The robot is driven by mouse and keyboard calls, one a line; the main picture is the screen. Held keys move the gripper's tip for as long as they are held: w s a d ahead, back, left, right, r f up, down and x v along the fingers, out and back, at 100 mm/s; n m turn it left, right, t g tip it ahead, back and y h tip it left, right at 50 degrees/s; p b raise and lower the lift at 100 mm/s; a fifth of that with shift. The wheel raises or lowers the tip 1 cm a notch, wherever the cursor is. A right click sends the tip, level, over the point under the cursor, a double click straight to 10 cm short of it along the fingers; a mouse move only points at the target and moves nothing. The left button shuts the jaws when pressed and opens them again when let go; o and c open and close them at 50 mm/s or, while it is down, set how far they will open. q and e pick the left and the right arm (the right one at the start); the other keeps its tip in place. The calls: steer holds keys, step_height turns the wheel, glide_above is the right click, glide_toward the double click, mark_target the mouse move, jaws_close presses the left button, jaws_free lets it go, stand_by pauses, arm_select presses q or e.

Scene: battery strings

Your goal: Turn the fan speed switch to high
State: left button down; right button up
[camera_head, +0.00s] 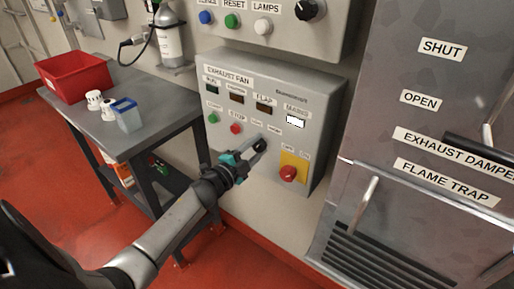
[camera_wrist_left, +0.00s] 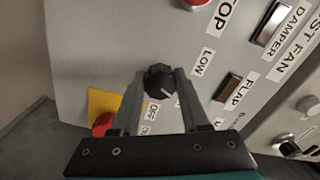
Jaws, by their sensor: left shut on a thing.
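The fan speed switch is a black rotary knob (camera_head: 261,144) low on the grey EXHAUST FAN panel (camera_head: 325,103). The knob also shows in the left wrist view (camera_wrist_left: 159,79), with a faint pale mark on its face. My left gripper (camera_head: 256,148) is shut on the knob, one finger on each side; the fingers also show in the left wrist view (camera_wrist_left: 158,88). LOW (camera_wrist_left: 207,62) and OFF (camera_wrist_left: 150,112) labels are legible near it. Other labels are partly hidden by the fingers, and I cannot tell which setting the knob points to. My right gripper is out of view.
A red emergency button (camera_head: 288,173) on a yellow plate sits right of the knob. Green (camera_head: 213,118) and red (camera_head: 236,128) buttons are to its upper left. A table (camera_head: 150,131) with a red bin (camera_head: 74,76) stands left; a metal damper cabinet (camera_head: 400,140) stands right.

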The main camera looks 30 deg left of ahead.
arm_select(q)
steer(key=shift+m, duration=0.4)
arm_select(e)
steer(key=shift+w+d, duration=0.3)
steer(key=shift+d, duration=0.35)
arm_select(q)
steer(key=c, duration=0.7)
jaws_free()
steer(key=shift+c, duration=0.2)
steer(key=o, duration=0.3)
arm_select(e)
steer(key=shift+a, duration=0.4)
arm_select(q)
steer(key=shift+s, duration=0.1)
steer(key=shift+s+a+p, duration=0.2)
steer(key=shift+s+p, duration=0.1)
steer(key=shift+s, duration=2.2)
steer(key=shift+s+a+p, duration=0.2)
steer(key=shift+s+p, duration=0.15)
steer(key=shift+s, duration=2.15)
steer(key=shift+s+a+p, duration=0.2)
steer(key=shift+s+p, duration=0.1)
steer(key=shift+s, duration=2.2)
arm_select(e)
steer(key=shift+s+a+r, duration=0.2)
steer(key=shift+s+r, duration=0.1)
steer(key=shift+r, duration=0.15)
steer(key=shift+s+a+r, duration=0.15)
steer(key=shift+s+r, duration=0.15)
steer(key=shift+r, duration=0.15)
